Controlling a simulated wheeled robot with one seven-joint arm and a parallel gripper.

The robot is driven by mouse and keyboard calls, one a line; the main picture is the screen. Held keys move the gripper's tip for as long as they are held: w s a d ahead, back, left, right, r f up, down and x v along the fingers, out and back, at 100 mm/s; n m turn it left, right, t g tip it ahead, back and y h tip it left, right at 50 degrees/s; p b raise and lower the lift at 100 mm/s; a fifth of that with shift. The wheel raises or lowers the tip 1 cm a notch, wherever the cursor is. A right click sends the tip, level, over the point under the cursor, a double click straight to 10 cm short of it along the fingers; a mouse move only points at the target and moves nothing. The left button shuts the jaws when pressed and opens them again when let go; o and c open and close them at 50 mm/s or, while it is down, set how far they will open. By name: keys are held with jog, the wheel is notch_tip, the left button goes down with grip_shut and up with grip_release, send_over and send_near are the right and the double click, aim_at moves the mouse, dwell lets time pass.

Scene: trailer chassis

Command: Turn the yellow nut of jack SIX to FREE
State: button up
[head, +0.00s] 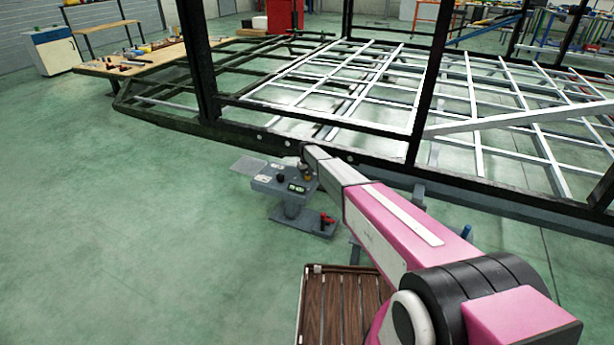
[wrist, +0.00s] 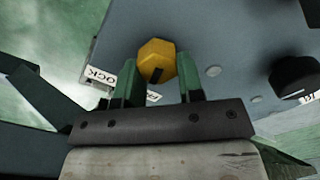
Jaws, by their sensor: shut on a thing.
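The yellow nut (wrist: 156,58) is a six-sided knob on a grey panel (wrist: 215,35) in the wrist view. My gripper (wrist: 158,72) has its two green fingers on either side of the nut and is shut on it. A black mark on the nut points down in the picture, toward my gripper's palm. A white label ending in "OCK" (wrist: 101,78) lies left of the nut. Another label (wrist: 152,97) below it is mostly hidden by my gripper. In the head view the jack's panel (head: 266,188) is small and my gripper partly covers it. No jack number is readable.
A black knob (wrist: 292,74) sits on the panel right of the nut. A red item (head: 326,220) lies on the stand's foot. The dark chassis beam (head: 400,175) runs close behind the panel. A wooden slatted surface (head: 335,300) is in front. Green floor is clear at left.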

jog(key=n, duration=0.5)
jog(key=shift+s+a+n, duration=0.15)
jog(key=shift+n, duration=0.15)
dwell(0.4)
jog(key=o, duration=0.9)
jog(key=shift+o, duration=0.2)
jog(key=shift+r, duration=0.1)
notch_tip(320, 180, up, 11)
jog(key=shift+f, duration=0.2)
